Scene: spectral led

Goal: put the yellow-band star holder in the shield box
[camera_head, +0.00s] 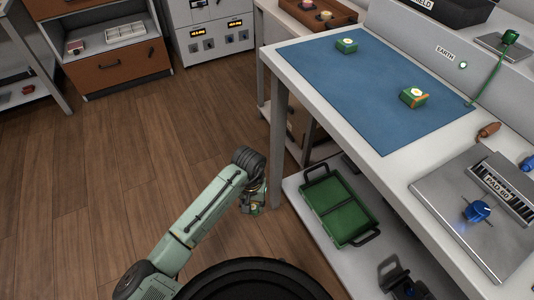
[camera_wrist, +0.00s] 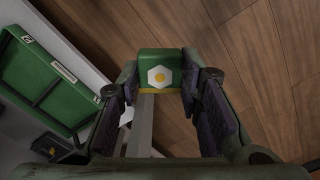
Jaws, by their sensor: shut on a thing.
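A green holder (camera_wrist: 160,62) with a white hexagon, a yellow centre and a yellow band along its lower edge sits between the fingers of my gripper (camera_wrist: 160,88) in the wrist view. In the head view my gripper (camera_head: 253,200) is low, over the wooden floor, left of the bench; the holder is small and mostly hidden there. The black shield box (camera_head: 455,10), behind a label ending in "SHIELD", is cut off by the top edge of the head view. Its inside is not clearly visible.
On the bench's blue mat (camera_head: 340,85) lie a green holder (camera_head: 346,46) and an orange-banded one (camera_head: 413,98). A green tray (camera_head: 340,207) is on the lower shelf.

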